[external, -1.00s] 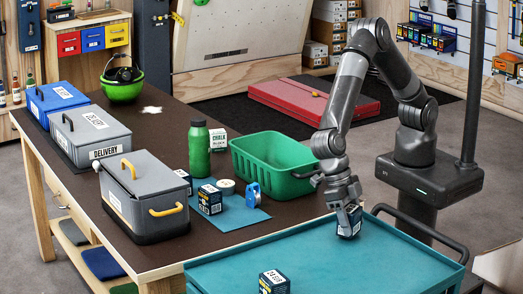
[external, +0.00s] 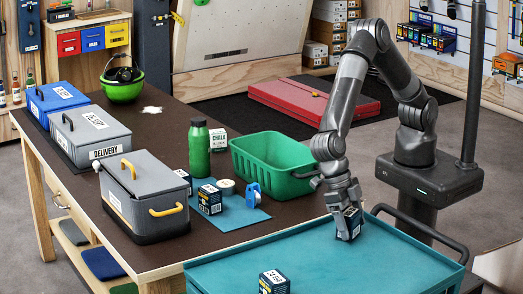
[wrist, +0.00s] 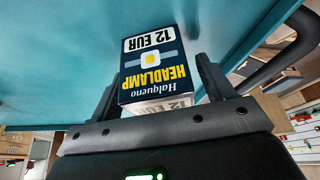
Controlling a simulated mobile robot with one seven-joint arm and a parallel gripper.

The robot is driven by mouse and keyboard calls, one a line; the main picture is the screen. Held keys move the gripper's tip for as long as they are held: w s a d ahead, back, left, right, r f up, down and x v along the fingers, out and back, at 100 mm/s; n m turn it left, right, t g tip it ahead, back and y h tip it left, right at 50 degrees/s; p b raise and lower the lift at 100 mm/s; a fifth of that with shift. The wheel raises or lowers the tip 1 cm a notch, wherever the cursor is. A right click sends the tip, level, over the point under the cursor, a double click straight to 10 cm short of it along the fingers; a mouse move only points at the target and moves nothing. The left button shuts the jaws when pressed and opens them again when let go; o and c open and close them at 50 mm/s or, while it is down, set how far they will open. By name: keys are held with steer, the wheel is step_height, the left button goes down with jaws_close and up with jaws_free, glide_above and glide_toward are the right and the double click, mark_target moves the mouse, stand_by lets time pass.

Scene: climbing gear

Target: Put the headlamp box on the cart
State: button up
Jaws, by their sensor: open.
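The headlamp box (wrist: 153,65), dark blue with a white "12 EUR" label and yellow lettering, sits between the fingers of my gripper (wrist: 158,90) in the wrist view. The fingers are open, one on each side of it. In the external view the box (external: 352,219) is at the far right part of the teal cart top (external: 330,264), partly hidden by my gripper (external: 347,222). It appears to rest on the cart surface.
Another dark box (external: 274,282) stands on the cart's near side. The brown table (external: 150,176) beside it holds a green basket (external: 272,166), a green bottle (external: 199,150) and a grey delivery case (external: 145,195). The cart's middle is clear.

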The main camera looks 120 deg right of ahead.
steer(key=v, duration=1.1)
steer(key=s+d+r+m+t+h, duration=0.2)
steer(key=s+d+r+m, duration=0.5)
steer(key=r, duration=0.3)
steer(key=s+d+r+m+t+h, duration=0.1)
steer(key=s+d+m+t, duration=0.1)
steer(key=s+d+m, duration=0.5)
steer(key=s+d+r+m+t+h, duration=0.1)
steer(key=s+d+m, duration=0.7)
steer(key=s, duration=1.1)
steer(key=d+r+t, duration=0.1)
steer(key=d+t, duration=0.1)
steer(key=d, duration=0.1)
steer(key=shift+s+r+m, duration=0.2)
steer(key=shift+r+m, duration=0.1)
